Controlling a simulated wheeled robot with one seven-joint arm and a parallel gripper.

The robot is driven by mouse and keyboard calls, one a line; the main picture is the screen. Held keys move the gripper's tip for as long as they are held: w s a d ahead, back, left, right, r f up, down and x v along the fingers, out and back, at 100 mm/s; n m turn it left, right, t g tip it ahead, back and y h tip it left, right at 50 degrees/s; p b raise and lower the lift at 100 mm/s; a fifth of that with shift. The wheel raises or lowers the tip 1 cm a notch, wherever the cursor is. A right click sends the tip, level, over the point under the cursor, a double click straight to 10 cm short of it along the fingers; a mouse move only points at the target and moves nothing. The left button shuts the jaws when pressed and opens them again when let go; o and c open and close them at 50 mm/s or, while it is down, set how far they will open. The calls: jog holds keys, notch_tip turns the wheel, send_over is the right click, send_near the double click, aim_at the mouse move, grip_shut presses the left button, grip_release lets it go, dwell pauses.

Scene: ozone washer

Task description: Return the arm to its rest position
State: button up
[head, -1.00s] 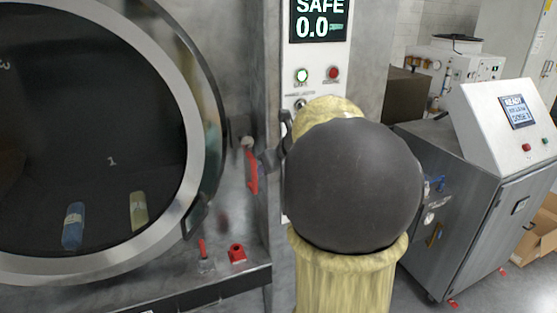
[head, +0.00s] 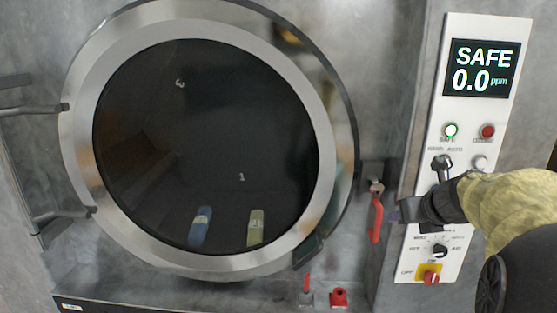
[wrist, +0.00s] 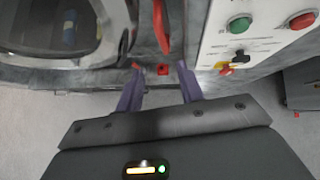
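My arm, in a yellowish sleeve, comes in from the right edge of the head view. My gripper (head: 404,210) is in front of the control panel's left edge, just right of the red door handle (head: 376,218). In the wrist view my gripper (wrist: 161,82) has its two purple fingers apart with nothing held between them. The red handle (wrist: 160,28) shows beyond the fingertips there. The head view does not show clearly how far the fingertips are from the handle.
The round washer door (head: 78,130) is shut, with a blue and a yellow-green bottle behind its glass. The control panel (head: 500,105) reads SAFE 0.0 ppm, its green lamp lit. A red fitting (head: 339,298) sits on the ledge below. Grey floor (wrist: 60,120) lies beneath.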

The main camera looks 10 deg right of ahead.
jog(key=w+a+f+m+t+h, duration=0.15)
jog(key=a+f+m, duration=0.65)
jog(key=m, duration=1.1)
jog(key=s+a+f+m+g, duration=0.4)
jog(key=s+a+f+m, duration=0.1)
jog(key=s+f+m, duration=0.2)
jog(key=s+a+f+m+g+y, duration=0.1)
jog(key=s+a+f+m+g, duration=0.3)
jog(key=s+f+m, duration=0.3)
jog(key=s+a+m, duration=0.1)
jog(key=s+m, duration=0.1)
jog(key=shift+s+a+f+m, duration=0.15)
jog(key=shift+s+a+m, duration=0.15)
jog(key=shift+a+m, duration=0.1)
